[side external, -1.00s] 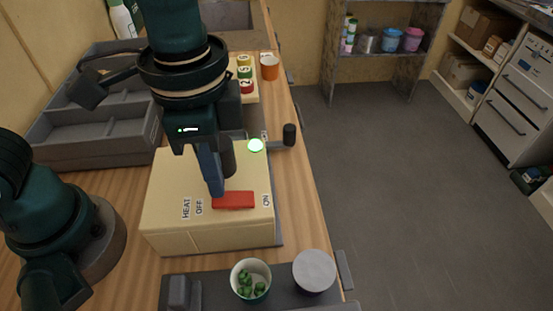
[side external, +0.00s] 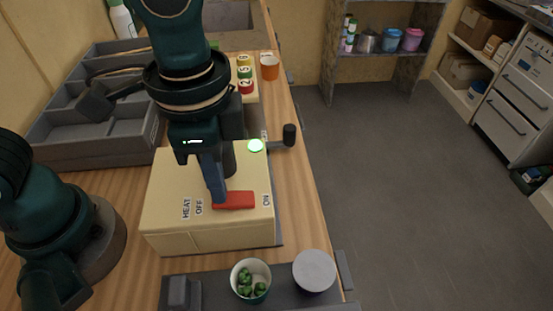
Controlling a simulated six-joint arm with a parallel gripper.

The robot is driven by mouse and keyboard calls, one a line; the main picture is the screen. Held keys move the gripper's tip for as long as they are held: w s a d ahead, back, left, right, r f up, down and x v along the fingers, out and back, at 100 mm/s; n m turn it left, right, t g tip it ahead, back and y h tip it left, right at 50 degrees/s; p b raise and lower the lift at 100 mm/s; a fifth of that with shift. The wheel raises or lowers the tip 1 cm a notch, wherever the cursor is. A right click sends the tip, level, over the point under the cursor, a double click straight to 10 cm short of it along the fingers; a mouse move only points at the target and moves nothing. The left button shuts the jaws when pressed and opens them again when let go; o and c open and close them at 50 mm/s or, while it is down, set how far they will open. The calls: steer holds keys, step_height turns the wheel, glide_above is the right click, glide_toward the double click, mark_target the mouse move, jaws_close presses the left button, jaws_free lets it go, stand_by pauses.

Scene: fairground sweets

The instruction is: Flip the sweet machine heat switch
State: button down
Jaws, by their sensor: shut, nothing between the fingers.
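The sweet machine (side external: 190,236) is a cream box on the wooden table, labelled HEAT, OFF and ON on its top. The red heat switch (side external: 236,200) lies along the top between the OFF and ON labels. My gripper (side external: 218,198) is shut and empty, pointing down with its fingertips at the OFF end of the switch. They look to be touching it or just beside it; I cannot tell which. The fingers hide the switch's left end.
A grey compartment tray (side external: 70,150) stands behind left. An orange cup (side external: 269,68) and several coloured jars (side external: 245,73) are at the back. In front are a cup of green sweets (side external: 250,279) and a grey round lid (side external: 314,270). A dark-knobbed crank (side external: 289,135) sticks out right.

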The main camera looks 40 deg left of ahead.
steer(key=shift+f, duration=0.3)
steer(key=shift+r, duration=3.55)
